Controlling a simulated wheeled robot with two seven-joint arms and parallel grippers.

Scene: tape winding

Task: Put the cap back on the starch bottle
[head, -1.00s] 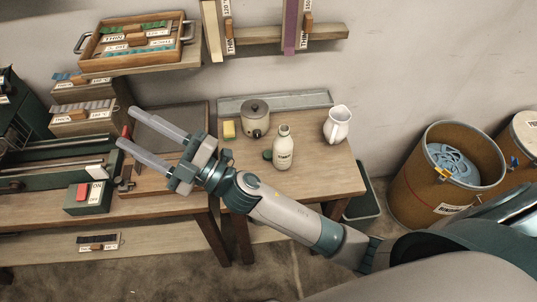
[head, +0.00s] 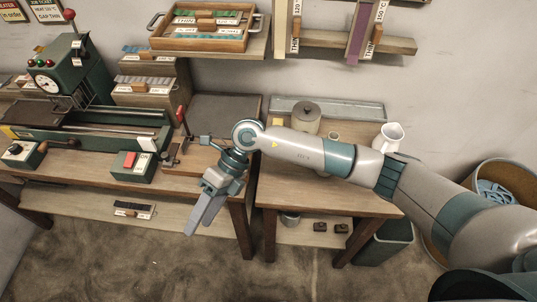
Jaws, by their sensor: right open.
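The starch bottle (head: 333,135) stands on the small wooden table at the right. My right gripper (head: 200,227) is open and empty. It points down in front of the workbench edge, left of the small table and well away from the bottle. My left gripper is not in view.
A lidded pot (head: 306,118) and a white pitcher (head: 388,138) stand on the small table (head: 280,195). A green box with a red switch (head: 130,160) sits on the workbench at left. A bin (head: 385,245) stands below right, and a drum (head: 500,185) at far right.

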